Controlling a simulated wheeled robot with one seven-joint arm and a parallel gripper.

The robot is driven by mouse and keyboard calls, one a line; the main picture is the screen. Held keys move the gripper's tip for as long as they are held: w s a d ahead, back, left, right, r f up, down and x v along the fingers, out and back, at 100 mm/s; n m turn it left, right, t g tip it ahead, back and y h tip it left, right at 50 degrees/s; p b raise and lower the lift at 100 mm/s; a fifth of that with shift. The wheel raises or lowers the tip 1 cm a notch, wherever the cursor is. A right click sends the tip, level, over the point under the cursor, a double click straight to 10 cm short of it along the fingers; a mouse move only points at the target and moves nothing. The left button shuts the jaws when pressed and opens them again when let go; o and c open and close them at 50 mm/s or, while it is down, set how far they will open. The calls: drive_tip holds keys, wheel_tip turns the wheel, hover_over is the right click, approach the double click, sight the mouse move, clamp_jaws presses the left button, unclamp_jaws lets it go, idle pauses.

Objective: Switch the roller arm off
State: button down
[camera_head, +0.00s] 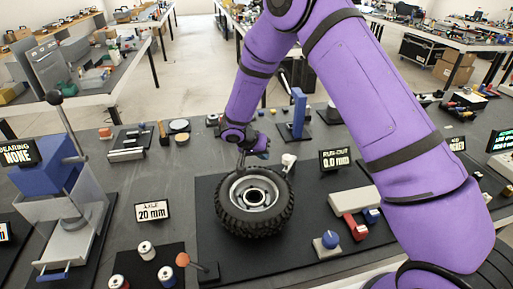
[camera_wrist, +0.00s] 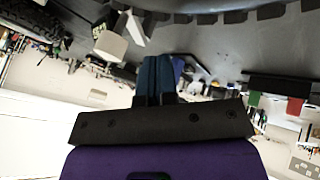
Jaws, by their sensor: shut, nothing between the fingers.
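My gripper (camera_head: 243,158) is at the back rim of a black tyre (camera_head: 226,213) with a grey wheel hub. In the wrist view its two dark blue fingers (camera_wrist: 155,80) are together with nothing between them. A small white part (camera_head: 289,160) stands at the tyre's back right edge, just right of my gripper; I cannot tell whether it is the roller arm. A white block with a white lever-like piece (camera_wrist: 112,45) shows left of the fingers in the wrist view. No part is clearly marked as the roller arm's switch.
A "RUN-OUT 0.0 mm" sign (camera_head: 338,159) stands right of the tyre. Red (camera_head: 354,227) and blue (camera_head: 372,215) blocks and a blue knob (camera_head: 330,239) lie to the front right. A blue upright post (camera_head: 298,112) stands behind. A lever press (camera_head: 70,215) stands at left.

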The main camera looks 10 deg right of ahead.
sight(285, 160)
drive_tip(key=shift+s+d+f, duration=0.1)
drive_tip(key=shift+s+d, duration=0.15)
drive_tip(key=shift+d, duration=0.45)
drive_tip(key=shift+s+d+f, duration=0.15)
drive_tip(key=shift+s+d, duration=0.05)
drive_tip(key=shift+d, duration=0.5)
drive_tip(key=shift+s+d+f, duration=0.1)
drive_tip(key=shift+s+d, duration=0.15)
drive_tip(key=shift+d, duration=0.45)
drive_tip(key=shift+s+d+n, duration=0.25)
drive_tip(key=shift+s+n, duration=0.15)
drive_tip(key=shift+t, duration=0.3)
drive_tip(key=shift+s+d+n+t+y, duration=0.3)
drive_tip(key=shift+s+d+n+t, duration=0.2)
drive_tip(key=shift+s+d+n, duration=0.4)
drive_tip(key=shift+s+d, duration=0.4)
drive_tip(key=shift+d, duration=0.3)
drive_tip(key=shift+s+d, duration=0.4)
drive_tip(key=shift+d, duration=0.35)
drive_tip(key=shift+s+d, duration=0.4)
drive_tip(key=shift+d, duration=0.3)
